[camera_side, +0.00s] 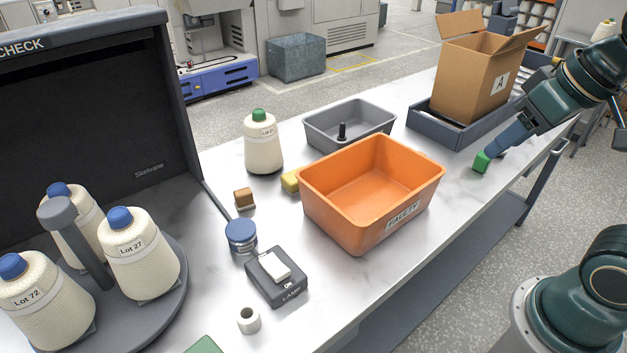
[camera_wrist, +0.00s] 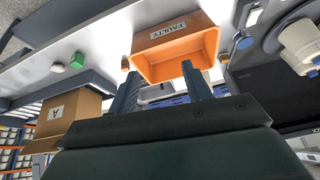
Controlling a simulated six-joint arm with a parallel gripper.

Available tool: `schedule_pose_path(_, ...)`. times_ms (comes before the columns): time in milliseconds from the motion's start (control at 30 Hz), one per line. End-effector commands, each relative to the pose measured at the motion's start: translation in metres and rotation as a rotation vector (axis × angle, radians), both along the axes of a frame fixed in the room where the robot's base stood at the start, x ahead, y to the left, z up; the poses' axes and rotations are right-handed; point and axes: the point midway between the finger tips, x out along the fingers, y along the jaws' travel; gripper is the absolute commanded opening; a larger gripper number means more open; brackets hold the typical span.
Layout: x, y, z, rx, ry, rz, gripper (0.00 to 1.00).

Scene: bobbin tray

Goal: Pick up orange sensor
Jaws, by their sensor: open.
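My gripper (camera_side: 496,150) is at the right of the side view, well away from the block, on the far side of the bin. In the wrist view my gripper (camera_wrist: 160,70) has its two fingers wide apart with nothing held between them. The bin (camera_wrist: 160,40) shows beyond the fingers.
A yellow block (camera_side: 290,181) sits against the bin. A green block (camera_side: 481,162) shows beside my fingertips. Near the orange-brown block stand a thread cone (camera_side: 263,145), a blue-lidded jar (camera_side: 241,236) and a lamp switch (camera_side: 277,275). A grey tray (camera_side: 318,135) and cardboard box (camera_side: 470,80) stand behind.

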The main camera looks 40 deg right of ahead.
Motion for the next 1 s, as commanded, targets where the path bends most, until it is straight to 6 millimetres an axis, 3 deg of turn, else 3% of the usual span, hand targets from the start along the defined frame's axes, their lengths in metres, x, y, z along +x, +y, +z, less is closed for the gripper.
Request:
schedule_pose_path(267, 0.049, -0.019, 0.011, 0.08, 0.075, -0.241, 0.49)
schedule_pose_path(533, 0.101, -0.047, 0.01, 0.157, 0.144, -0.499, 0.49)
schedule_pose_path(1000, 0.186, -0.113, -0.027, 0.27, 0.251, -0.959, 0.49)
